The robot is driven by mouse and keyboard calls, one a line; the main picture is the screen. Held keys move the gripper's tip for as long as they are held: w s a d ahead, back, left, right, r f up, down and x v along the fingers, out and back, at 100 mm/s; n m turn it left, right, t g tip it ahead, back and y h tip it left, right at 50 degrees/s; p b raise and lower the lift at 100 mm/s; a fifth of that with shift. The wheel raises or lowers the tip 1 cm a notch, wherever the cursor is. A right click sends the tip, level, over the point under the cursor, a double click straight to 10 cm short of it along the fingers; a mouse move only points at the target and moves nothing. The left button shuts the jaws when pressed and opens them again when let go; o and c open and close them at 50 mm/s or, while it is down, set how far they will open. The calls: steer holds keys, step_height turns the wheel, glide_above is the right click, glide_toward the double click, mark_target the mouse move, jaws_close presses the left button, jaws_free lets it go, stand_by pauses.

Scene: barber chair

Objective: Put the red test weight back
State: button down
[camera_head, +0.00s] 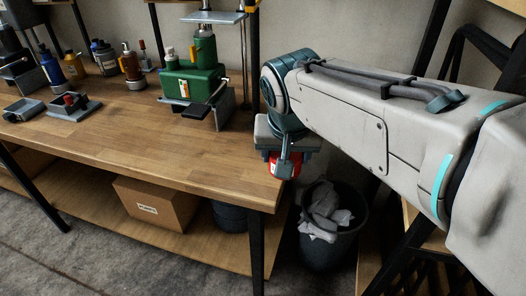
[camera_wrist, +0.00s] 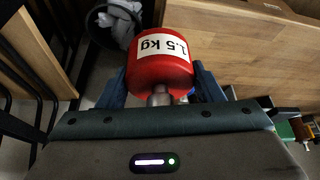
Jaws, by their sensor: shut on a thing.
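The red test weight (camera_wrist: 160,75) fills the middle of the wrist view, with a white "1.5 kg" label and a metal neck toward my palm. My gripper (camera_wrist: 163,88) is shut on it, with one blue finger on each side. In the head view the red weight (camera_head: 272,160) shows only partly behind my gripper (camera_head: 287,166), just off the right end of the wooden workbench (camera_head: 120,137). The weight appears held in the air, near the bench edge and above the level of the waste bin.
A green machine (camera_head: 192,84) with a metal stand is at the back of the bench. Several bottles and small devices stand at the left. A dark waste bin (camera_head: 329,250) with crumpled paper is below my gripper. A cardboard box (camera_head: 153,205) sits on the lower shelf. The bench's front middle is clear.

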steer(key=w+a+f, duration=0.2)
steer(key=w, duration=0.1)
steer(key=w+a+f, duration=0.2)
steer(key=w, duration=0.1)
steer(key=w+a+f, duration=0.1)
steer(key=w+f, duration=0.1)
steer(key=w, duration=0.1)
steer(key=shift+w+a+f, duration=0.2)
steer(key=shift+w+a, duration=0.2)
steer(key=shift+f, duration=2)
steer(key=shift+b, duration=0.3)
steer(key=shift+f, duration=0.2)
steer(key=shift+c, duration=2)
jaws_free()
steer(key=shift+f, duration=0.1)
steer(key=shift+s, duration=0.1)
